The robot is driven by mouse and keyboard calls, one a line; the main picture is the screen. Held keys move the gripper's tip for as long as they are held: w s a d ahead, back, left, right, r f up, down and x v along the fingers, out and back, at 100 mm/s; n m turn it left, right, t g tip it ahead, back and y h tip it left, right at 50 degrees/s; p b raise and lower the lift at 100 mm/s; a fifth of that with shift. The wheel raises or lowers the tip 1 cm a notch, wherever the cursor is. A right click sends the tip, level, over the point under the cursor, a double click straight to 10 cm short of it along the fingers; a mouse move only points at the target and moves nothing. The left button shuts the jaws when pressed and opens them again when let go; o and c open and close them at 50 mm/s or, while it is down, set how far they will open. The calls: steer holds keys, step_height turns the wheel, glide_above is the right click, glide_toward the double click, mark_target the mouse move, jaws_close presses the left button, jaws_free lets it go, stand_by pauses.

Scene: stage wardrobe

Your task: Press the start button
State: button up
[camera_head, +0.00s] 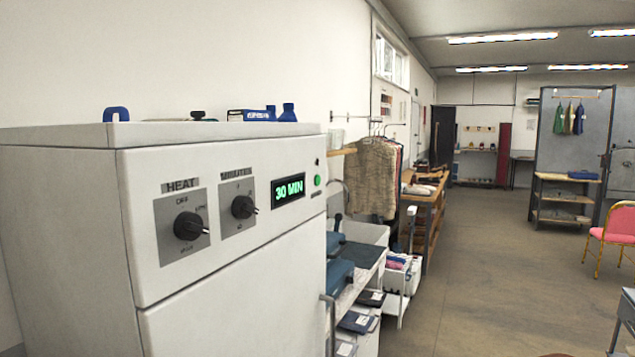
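A white drying cabinet (235,285) fills the left side, its front panel facing right. The panel has a black knob (189,226) labelled HEAT and a second black knob (243,207) whose label is hard to read. A dark display (288,190) reads "30 MIN" in green. A round green button (317,181) sits right of the display, near the panel's right edge, with a small label under it. A small dark dot (317,162) is above the button. My gripper is not in view.
Blue items (265,113) stand on the cabinet top. A vertical door handle (328,318) sticks out at the lower right. Shelves with folded cloth (358,322) and a clothes rail (375,175) are beyond. Open floor (490,260) lies to the right, with a pink chair (613,225).

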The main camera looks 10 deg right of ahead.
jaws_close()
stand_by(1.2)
